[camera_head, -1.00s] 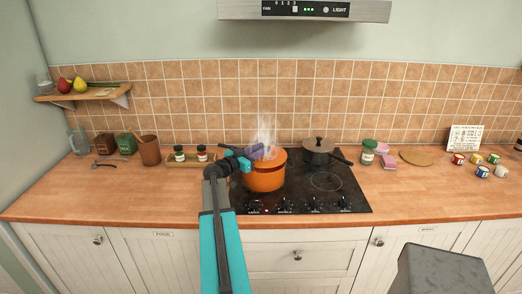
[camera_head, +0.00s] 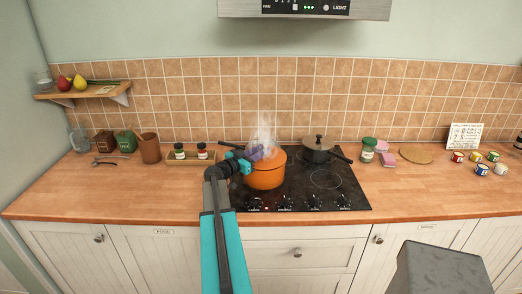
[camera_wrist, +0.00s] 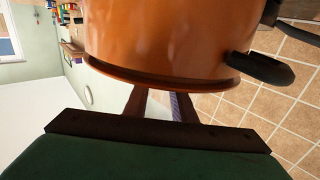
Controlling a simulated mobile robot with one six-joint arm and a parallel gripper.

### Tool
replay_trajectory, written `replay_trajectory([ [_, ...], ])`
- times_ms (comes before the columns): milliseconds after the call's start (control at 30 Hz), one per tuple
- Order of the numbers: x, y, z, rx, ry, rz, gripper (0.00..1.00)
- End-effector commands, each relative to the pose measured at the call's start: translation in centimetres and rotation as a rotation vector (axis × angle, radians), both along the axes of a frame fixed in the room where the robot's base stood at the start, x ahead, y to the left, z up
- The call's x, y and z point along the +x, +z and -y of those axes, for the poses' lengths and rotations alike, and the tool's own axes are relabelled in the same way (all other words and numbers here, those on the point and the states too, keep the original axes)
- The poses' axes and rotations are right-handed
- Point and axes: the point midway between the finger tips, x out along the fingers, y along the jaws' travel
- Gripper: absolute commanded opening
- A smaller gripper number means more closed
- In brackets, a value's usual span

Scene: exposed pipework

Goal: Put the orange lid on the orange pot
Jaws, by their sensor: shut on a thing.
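The orange pot (camera_head: 266,175) stands on the left part of the black hob, with steam above it. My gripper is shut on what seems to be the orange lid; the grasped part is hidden. I cannot tell whether the lid touches the pot all round.
A dark lidded pan (camera_head: 318,150) stands at the back right of the hob (camera_head: 325,185). A spice rack (camera_head: 190,158) with two jars and a brown jar (camera_head: 150,148) stand to the left. The front counter is mostly clear.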

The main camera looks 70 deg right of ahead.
Motion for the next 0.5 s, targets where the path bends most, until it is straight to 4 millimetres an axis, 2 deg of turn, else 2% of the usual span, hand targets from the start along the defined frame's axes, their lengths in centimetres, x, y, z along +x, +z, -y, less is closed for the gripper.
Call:
replay_trajectory([
  [133,-0.01,-0.04,0.00,-0.002,0.000,-0.001,0.00],
  [167,-0.01,-0.12,0.00,0.000,0.000,0.000,0.25],
  [267,-0.01,-0.12,0.00,0.000,0.000,0.000,0.42],
  [500,-0.01,-0.11,0.01,0.000,0.000,0.000,0.42],
])
